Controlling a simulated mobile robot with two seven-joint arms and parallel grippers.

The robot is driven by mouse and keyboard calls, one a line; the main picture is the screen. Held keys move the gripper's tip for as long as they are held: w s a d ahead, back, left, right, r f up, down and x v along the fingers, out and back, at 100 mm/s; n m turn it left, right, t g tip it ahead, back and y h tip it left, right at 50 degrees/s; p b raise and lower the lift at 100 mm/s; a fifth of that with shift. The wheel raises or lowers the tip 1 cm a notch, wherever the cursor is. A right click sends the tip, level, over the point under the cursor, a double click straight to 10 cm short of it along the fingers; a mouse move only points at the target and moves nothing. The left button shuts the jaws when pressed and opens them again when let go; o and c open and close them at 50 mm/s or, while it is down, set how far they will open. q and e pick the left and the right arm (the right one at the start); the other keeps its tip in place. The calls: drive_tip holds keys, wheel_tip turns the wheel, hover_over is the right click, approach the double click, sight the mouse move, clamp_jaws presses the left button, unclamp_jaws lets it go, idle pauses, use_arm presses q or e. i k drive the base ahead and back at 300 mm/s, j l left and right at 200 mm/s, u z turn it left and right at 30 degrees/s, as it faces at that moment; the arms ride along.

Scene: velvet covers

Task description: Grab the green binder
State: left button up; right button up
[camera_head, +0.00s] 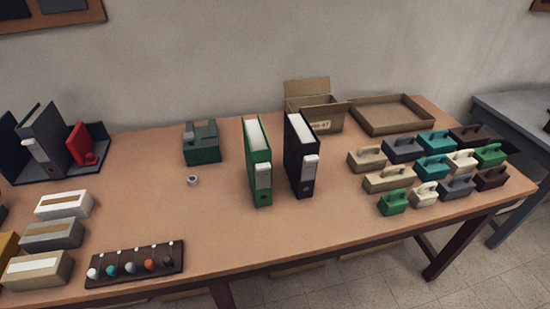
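A green binder (257,163) stands upright near the middle of the wooden table, its spine with a pale label facing the front edge and white paper showing at its top. A black binder (300,157) stands upright just to its right, with a narrow gap between them. Neither of my grippers shows in the head view, and nothing is touching the green binder.
A dark green device (202,143) and a small grey cup (193,181) stand left of the binder. A cardboard box (315,111) and shallow tray (391,114) are behind right. Several handled blocks (432,167) fill the right side. Table (215,215) is clear in front.

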sight(258, 150)
drive_tip(key=l, duration=0.4)
drive_tip(key=i+l, duration=0.15)
drive_tip(key=l, duration=0.7)
drive_tip(key=i, duration=0.05)
